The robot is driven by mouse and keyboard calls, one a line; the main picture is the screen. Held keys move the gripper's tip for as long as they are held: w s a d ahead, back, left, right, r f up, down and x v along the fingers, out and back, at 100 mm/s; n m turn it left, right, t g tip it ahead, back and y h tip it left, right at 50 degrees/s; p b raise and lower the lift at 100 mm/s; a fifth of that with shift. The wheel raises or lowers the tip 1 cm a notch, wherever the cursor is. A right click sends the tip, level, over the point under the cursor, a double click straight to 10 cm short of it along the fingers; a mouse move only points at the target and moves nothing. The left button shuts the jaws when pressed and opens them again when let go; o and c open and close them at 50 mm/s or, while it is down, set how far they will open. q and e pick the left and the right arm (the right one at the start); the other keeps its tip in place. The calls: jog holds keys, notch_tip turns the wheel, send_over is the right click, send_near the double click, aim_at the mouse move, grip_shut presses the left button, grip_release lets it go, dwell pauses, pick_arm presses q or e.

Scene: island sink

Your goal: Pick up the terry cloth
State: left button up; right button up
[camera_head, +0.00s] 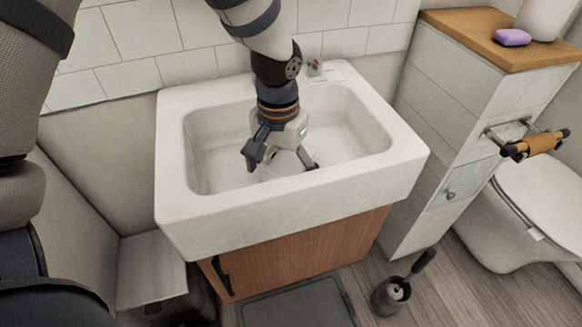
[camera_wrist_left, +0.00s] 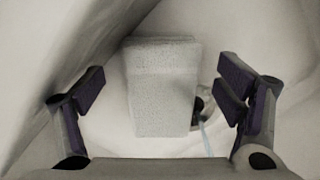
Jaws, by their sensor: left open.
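The terry cloth (camera_wrist_left: 161,88) shows in the left wrist view as a pale grey, rough-textured folded block on the sink floor. In the head view it is largely hidden by my gripper and hard to tell from the white basin. My left gripper (camera_head: 281,161) is down inside the sink, pointing at its floor. In the left wrist view its two dark finger pads (camera_wrist_left: 163,92) stand wide apart, one on each side of the cloth, with a gap on both sides. The gripper is open and empty. My right gripper is not in view.
The white sink (camera_head: 300,212) has raised walls around my gripper. A tap (camera_head: 316,70) stands at its back rim. A dark drain (camera_wrist_left: 200,104) lies right of the cloth. A tiled cabinet with a purple soap (camera_head: 512,37) on its wooden top stands at right, near a toilet (camera_head: 540,190).

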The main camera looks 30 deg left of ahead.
pick_arm(q)
jog(key=shift+f, duration=0.8)
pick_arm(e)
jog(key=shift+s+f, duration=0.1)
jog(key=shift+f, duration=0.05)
pick_arm(q)
jog(key=shift+r, duration=0.1)
jog(key=shift+c, duration=0.6)
jog(key=c, duration=1.2)
notch_tip(320, 180, up, 15)
jog(key=p, duration=0.2)
notch_tip(320, 180, up, 13)
send_over(282, 174)
jog(key=shift+s+p, duration=0.1)
jog(key=shift+p, duration=0.2)
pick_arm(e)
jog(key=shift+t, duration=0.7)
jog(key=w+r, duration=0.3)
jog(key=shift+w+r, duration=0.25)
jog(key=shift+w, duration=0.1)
